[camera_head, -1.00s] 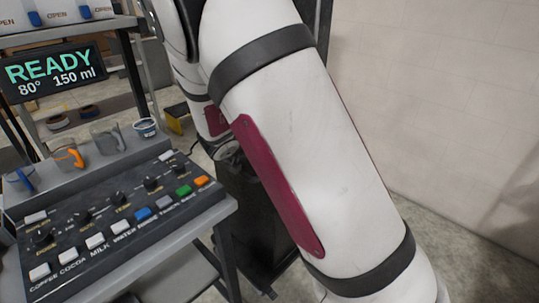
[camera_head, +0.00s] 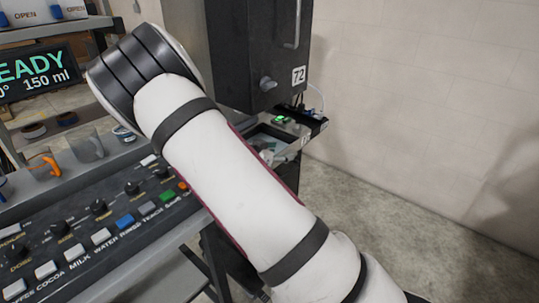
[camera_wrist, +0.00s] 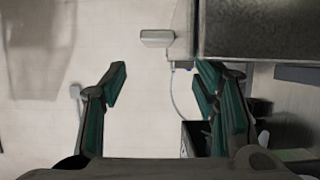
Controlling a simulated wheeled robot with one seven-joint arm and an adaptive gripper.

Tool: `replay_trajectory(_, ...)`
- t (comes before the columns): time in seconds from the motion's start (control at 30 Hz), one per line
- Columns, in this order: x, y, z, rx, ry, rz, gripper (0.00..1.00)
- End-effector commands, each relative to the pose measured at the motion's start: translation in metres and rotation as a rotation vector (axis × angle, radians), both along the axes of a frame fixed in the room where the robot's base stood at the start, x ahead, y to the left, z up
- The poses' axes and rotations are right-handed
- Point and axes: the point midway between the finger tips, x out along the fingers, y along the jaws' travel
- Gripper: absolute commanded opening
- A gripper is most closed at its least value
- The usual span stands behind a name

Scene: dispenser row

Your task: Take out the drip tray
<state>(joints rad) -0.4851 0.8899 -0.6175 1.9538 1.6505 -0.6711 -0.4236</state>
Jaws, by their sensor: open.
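A grey tray-like ledge (camera_head: 292,148) juts out below the dark dispenser marked 72 (camera_head: 262,60) in the head view; I take it for the drip tray's place. My arm covers its left and front part, so I cannot tell the tray's outline. My gripper (camera_wrist: 161,85) is open and empty in the wrist view, its two green-padded fingers spread apart. A dark box-like edge (camera_wrist: 188,138) shows behind the right finger; I cannot tell whether it is the tray. My gripper is hidden or not clear in the head view.
At left in the head view are a button panel (camera_head: 75,235), cups (camera_head: 86,146) and a display (camera_head: 35,75). The floor at right (camera_head: 430,215) is clear.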

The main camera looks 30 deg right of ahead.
Motion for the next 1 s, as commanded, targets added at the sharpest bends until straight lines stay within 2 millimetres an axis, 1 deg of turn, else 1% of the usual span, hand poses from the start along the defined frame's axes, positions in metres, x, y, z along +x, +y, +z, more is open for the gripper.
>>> replay_trajectory(0.03,0.003,-0.009,-0.004,-0.003,0.001,-0.002,0.55)
replay_trajectory(0.1,0.006,-0.019,-0.008,-0.002,0.001,-0.001,0.55)
replay_trajectory(0.3,0.014,-0.039,-0.017,-0.001,0.001,0.000,0.55)
replay_trajectory(0.5,0.017,-0.047,-0.021,0.001,-0.001,0.000,0.55)
replay_trajectory(0.77,0.017,-0.048,-0.021,0.001,0.000,0.001,0.55)
replay_trajectory(0.8,0.018,-0.048,-0.021,0.001,0.000,0.001,0.46)
replay_trajectory(0.97,0.018,-0.048,-0.021,0.001,0.000,0.001,0.10)
replay_trajectory(1.0,0.018,-0.048,-0.021,0.001,0.000,0.001,0.01)
